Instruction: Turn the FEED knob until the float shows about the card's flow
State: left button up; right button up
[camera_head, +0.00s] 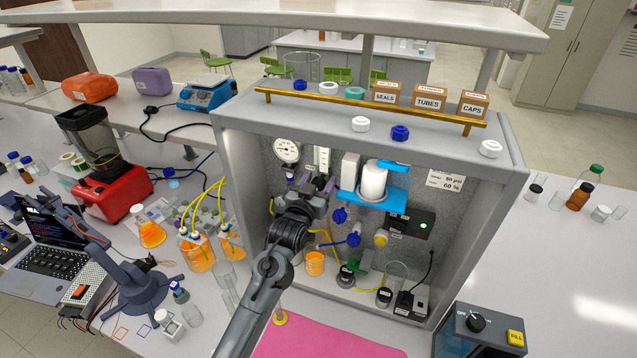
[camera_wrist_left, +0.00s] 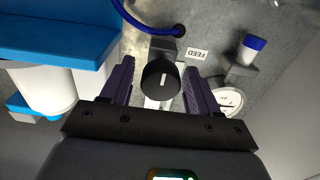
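The FEED knob (camera_wrist_left: 161,80) is a black round knob with a white line, in the middle of the left wrist view beside its FEED label (camera_wrist_left: 197,54). My left gripper (camera_wrist_left: 160,88) has its two purple fingers apart, one on each side of the knob; dark slivers of space show, and I cannot tell whether they touch it. In the head view my left gripper (camera_head: 318,188) reaches into the rig and hides the knob. The flow tube (camera_head: 323,157) stands above it; its float is too small to read. The card (camera_head: 444,181) shows 80 psi and 60 %. My right gripper is not in view.
A round gauge (camera_head: 287,149) hangs left of the flow tube. A white cylinder (camera_head: 373,181) on blue brackets (camera_head: 383,201) stands close on the right. Tubing and beakers fill the cabinet floor.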

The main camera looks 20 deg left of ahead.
pick_arm(q)
jog(key=c, duration=0.9)
jog(key=shift+m, duration=0.4)
jog(key=m+p, duration=0.1)
jog(key=m, duration=0.1)
jog(key=shift+m, duration=0.3)
jog(key=m, duration=0.3)
jog(key=shift+d+m, duration=0.1)
jog(key=shift+m, duration=0.2)
jog(key=m, duration=0.4)
jog(key=shift+p, duration=0.35)
jog(key=shift+d+m, duration=0.1)
jog(key=shift+m, duration=1.4)
jog(key=shift+f+m, duration=0.1)
jog(key=shift+m, duration=0.2)
